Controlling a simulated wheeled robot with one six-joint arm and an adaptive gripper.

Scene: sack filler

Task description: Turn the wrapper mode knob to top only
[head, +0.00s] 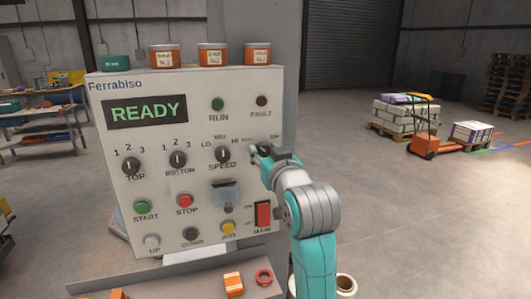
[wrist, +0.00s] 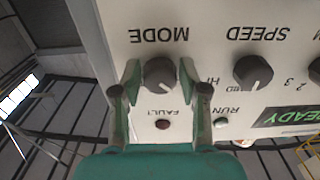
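The wrapper mode knob is a round grey knob (wrist: 160,74) under the MODE label, which reads upside down in the wrist view. Its pointer mark seems to slant to the lower right there. My gripper (wrist: 160,80) has one green finger on each side of the knob, tips close to the panel. Any gap between fingers and knob is too small to tell whether they touch.
The SPEED knob (head: 222,155) sits left of my gripper on the white control panel (head: 120,190). The red MAIN switch (head: 263,214) is below, close to my arm. Several containers, such as an orange tin (head: 212,54), stand on top. The display (head: 146,111) reads READY.

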